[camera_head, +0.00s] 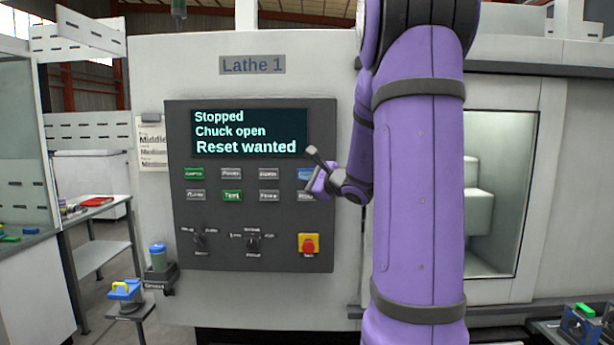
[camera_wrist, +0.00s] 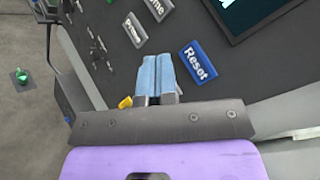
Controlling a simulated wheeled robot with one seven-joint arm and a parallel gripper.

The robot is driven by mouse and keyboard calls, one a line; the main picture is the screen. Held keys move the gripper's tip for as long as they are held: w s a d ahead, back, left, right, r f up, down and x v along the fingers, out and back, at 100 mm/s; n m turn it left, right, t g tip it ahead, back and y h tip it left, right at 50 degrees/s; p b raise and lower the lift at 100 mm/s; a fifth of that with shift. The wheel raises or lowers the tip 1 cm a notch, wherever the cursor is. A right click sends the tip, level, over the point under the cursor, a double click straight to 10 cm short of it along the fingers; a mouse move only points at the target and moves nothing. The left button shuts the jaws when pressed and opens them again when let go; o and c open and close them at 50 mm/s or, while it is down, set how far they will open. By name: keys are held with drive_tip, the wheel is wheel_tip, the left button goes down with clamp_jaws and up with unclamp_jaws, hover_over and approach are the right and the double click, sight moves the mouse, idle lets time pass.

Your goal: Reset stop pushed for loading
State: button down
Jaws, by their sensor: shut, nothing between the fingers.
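The control panel (camera_head: 250,225) of Lathe 1 faces me. Its screen (camera_head: 248,133) reads "Stopped", "Chuck open" and "Reset wanted". The blue Reset button (camera_wrist: 198,60) shows clearly in the wrist view; in the head view it is partly hidden behind my wrist. My gripper (camera_wrist: 159,60) is shut and empty, its blue fingers side by side, pointing at the panel. The fingertips appear beside the Reset button, not over it; I cannot tell their distance from the panel. The red stop button (camera_head: 308,245) on its yellow plate is lower on the panel.
Other buttons surround Reset, including a green one (camera_head: 232,196), with rotary knobs (camera_head: 252,242) below. The lathe window (camera_head: 495,195) is to the right, partly behind my arm. A cup (camera_head: 158,257) sits on a small holder at the panel's lower left.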

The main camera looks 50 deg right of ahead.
drive_tip(key=shift+w+d, duration=0.9)
drive_tip(key=shift+d, duration=0.2)
drive_tip(key=shift+w+d, duration=0.9)
drive_tip(key=shift+d, duration=0.15)
idle(0.5)
drive_tip(key=shift+w+d, duration=0.3)
drive_tip(key=shift+w+d, duration=0.2)
drive_tip(key=shift+d, duration=0.1)
idle(0.8)
drive_tip(key=shift+a, duration=0.1)
drive_tip(key=shift+s+a, duration=0.5)
idle(0.4)
drive_tip(key=s+a, duration=0.3)
drive_tip(key=a, duration=0.1)
drive_tip(key=shift+s, duration=0.15)
idle(0.3)
